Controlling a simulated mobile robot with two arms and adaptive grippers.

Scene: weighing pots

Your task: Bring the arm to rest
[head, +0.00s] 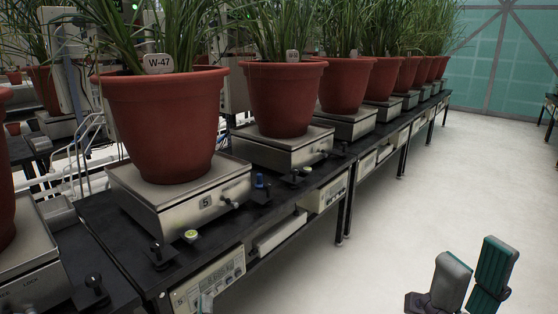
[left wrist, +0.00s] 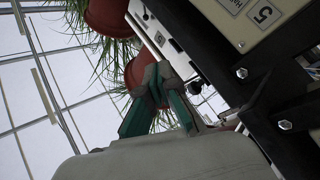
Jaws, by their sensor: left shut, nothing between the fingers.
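My right gripper (head: 472,272) is at the lower right of the head view, over the floor and clear of the bench. Its two fingers stand apart, with nothing seen between them. The rest of both arms is mostly out of view.
The potted plant W-47 (head: 163,125) stands on a scale (head: 180,200). More pots on scales run along the black bench (head: 115,222) into the distance. Small knobs and a control panel (head: 210,282) line its front. The pale floor (head: 420,200) to the right is clear.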

